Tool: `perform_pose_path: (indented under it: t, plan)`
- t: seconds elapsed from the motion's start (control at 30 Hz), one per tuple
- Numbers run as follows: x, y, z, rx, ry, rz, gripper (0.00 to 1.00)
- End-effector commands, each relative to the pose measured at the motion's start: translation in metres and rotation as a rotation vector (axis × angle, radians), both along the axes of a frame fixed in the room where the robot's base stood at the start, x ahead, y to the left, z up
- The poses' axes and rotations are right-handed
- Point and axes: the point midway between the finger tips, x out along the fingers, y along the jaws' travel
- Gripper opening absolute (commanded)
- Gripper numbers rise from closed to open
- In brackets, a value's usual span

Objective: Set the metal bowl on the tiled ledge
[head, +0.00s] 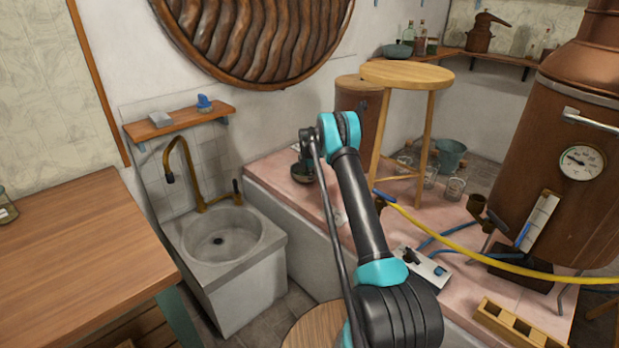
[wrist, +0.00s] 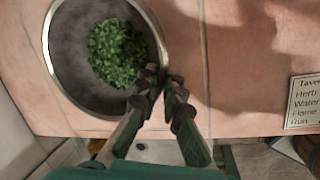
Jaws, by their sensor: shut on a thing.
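The metal bowl (wrist: 68,62) is grey with a pale rim and holds chopped green herbs (wrist: 117,52). In the head view the bowl (head: 302,178) shows small and dark over the left part of the pink tiled ledge (head: 270,178). The ledge also fills much of the wrist view (wrist: 250,60). My gripper (wrist: 165,92) is shut on the bowl's right rim, one finger on the inner side and one outside. The bowl looks level and low at the tiles; I cannot tell whether it touches them. My arm partly hides this spot in the head view.
A sink (head: 225,238) with a brass tap stands left of the ledge. A wooden stool (head: 405,75), a yellow hose (head: 450,245) and a copper still (head: 575,150) occupy the right side. A printed card (wrist: 304,101) lies right of the bowl.

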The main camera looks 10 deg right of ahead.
Motion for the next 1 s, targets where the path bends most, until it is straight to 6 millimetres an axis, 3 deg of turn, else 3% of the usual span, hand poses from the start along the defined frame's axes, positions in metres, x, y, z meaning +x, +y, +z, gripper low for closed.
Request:
perform_pose_path:
  t: [0.1, 0.13, 0.3, 0.67, 0.83, 1.0]
  plan:
    - [0.0, 0.0, -0.002, 0.0, 0.0, 0.0, 0.0]
    - [0.0, 0.0, -0.003, 0.0, 0.0, 0.0, 0.08]
    - [0.0, 0.0, -0.002, 0.0, 0.0, 0.0, 0.28]
    - [0.0, 0.0, 0.002, 0.0, 0.0, 0.0, 0.28]
    - [-0.006, 0.001, 0.023, 0.0, 0.0, 0.0, 0.28]
    - [-0.014, 0.003, 0.057, 0.0, 0.0, 0.0, 0.28]
